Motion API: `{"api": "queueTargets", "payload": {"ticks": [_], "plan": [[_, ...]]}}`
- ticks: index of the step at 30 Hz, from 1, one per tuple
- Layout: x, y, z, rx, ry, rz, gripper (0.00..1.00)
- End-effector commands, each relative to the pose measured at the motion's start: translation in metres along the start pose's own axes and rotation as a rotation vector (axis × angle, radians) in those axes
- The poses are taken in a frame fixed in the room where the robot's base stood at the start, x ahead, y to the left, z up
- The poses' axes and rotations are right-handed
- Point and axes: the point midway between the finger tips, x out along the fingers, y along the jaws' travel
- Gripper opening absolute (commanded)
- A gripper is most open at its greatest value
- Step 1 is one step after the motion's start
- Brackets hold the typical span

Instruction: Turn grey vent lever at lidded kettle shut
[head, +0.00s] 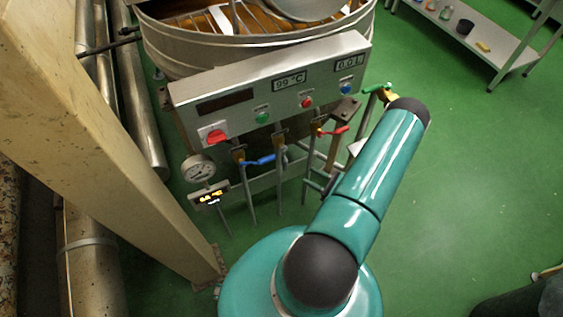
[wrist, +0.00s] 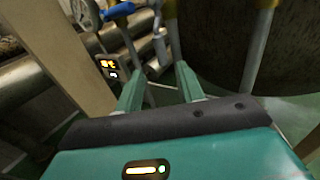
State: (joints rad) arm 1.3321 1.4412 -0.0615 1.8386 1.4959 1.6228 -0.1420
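The kettle (head: 170,45) stands at the top of the head view, with part of a round lid (head: 305,8) over it. A grey lever (head: 283,156) hangs roughly upright on a pipe below the panel, just right of the blue lever (head: 258,160). In the wrist view a grey handle (wrist: 160,42) that looks like it hangs just beyond my fingers, with the blue lever (wrist: 117,11) to its left. My gripper (wrist: 159,85) is open, its two green fingers apart with nothing between them. In the head view my arm hides most of the gripper.
A control panel (head: 270,90) with buttons and displays sits above the levers. A red lever (head: 333,131) and a green lever (head: 376,88) are to the right. A gauge (head: 198,168) and small display (head: 208,196) hang left. A beige post (head: 100,130) stands left.

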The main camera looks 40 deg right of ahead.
Motion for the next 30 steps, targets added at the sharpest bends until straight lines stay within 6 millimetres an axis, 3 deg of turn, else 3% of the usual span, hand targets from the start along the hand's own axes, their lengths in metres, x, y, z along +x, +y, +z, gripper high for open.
{"api": "queueTargets", "payload": {"ticks": [12,18,30], "plan": [[0.084,0.001,0.001,-0.001,0.0,0.007,0.38],[0.114,0.0,0.0,-0.002,0.001,0.007,0.38],[0.124,0.0,0.0,-0.001,0.001,0.005,0.38]]}}
